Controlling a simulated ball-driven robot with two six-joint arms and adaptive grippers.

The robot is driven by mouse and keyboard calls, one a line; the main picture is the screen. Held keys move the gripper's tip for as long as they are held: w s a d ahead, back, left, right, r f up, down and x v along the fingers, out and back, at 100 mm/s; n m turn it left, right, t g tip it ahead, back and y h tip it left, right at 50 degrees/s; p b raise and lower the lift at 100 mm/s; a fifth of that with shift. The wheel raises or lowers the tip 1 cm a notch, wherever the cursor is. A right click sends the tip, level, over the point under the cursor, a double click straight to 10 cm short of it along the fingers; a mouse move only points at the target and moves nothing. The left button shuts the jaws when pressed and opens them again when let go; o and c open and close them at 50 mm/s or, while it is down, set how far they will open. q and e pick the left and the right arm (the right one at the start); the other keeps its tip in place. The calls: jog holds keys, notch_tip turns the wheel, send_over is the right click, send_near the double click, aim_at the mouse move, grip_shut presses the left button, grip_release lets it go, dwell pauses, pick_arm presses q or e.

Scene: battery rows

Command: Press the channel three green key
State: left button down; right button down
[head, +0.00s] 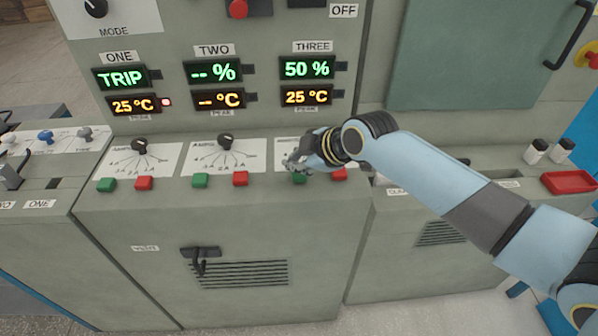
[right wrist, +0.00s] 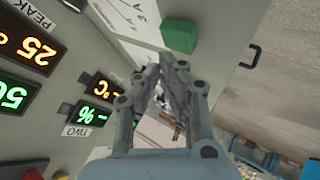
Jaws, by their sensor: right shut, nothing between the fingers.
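The channel three green key (head: 299,179) sits on the sloped ledge below the THREE readouts, partly covered by my right gripper in the head view. My right gripper (head: 290,163) is shut and empty, just above and behind the key, over the channel three dial plate. In the right wrist view a large green key (right wrist: 180,36) lies close beside the shut fingertips (right wrist: 172,60). I cannot tell whether they touch. The channel three red key (head: 340,174) is to the right, under my wrist. The THREE display (head: 308,69) reads 50 %. My left gripper is out of view.
Channel two's green key (head: 200,180) and red key (head: 241,178) are to the left, with channel one's green key (head: 106,185) and red key (head: 144,183) beyond. A black handle (head: 200,256) sticks out below. A red tray (head: 568,182) lies at the right.

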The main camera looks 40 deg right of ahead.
aim_at(297, 174)
jog(key=shift+f, duration=0.35)
jog(key=shift+f+b, duration=0.45)
jog(key=shift+b, duration=0.05)
dwell(0.5)
dwell(0.3)
jog(key=shift+r+p, duration=0.85)
notch_tip(297, 174, up, 5)
jog(key=p, duration=0.5)
jog(key=shift+r, duration=0.1)
dwell(0.4)
